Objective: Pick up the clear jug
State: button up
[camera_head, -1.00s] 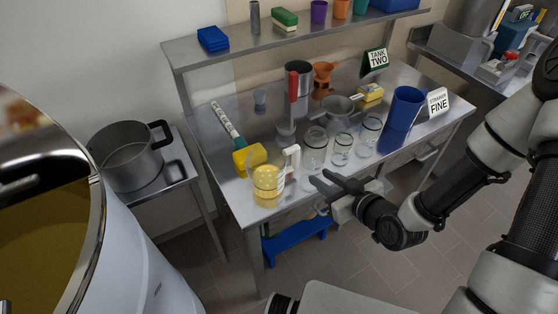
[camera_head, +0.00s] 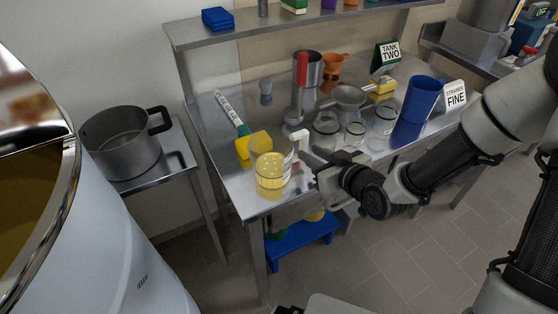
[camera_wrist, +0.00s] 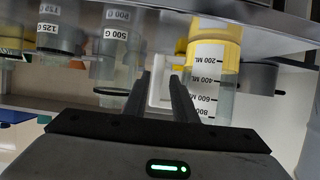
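The clear jug (camera_head: 272,165) stands upright at the front left of the steel table, with yellow liquid in its lower part. Its white handle (camera_head: 301,142) is on its right side, towards my gripper (camera_head: 309,157). In the wrist view the jug (camera_wrist: 212,75) shows upside down with its volume scale, right of my fingers. My gripper (camera_wrist: 164,80) is open, its two dark fingers pointing at the pale handle (camera_wrist: 160,90), which shows between them. I cannot tell whether the fingertips reach past the handle. Nothing is held.
A blue tumbler (camera_head: 421,98) is farther right. A pot (camera_head: 122,145) stands on a side table at left.

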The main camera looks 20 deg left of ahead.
jog(key=x, duration=0.9)
jog(key=shift+w+f+b, duration=0.1)
jog(key=shift+w+b, duration=0.15)
jog(key=shift+b, duration=0.05)
jog(key=shift+c, duration=0.3)
grip_shut()
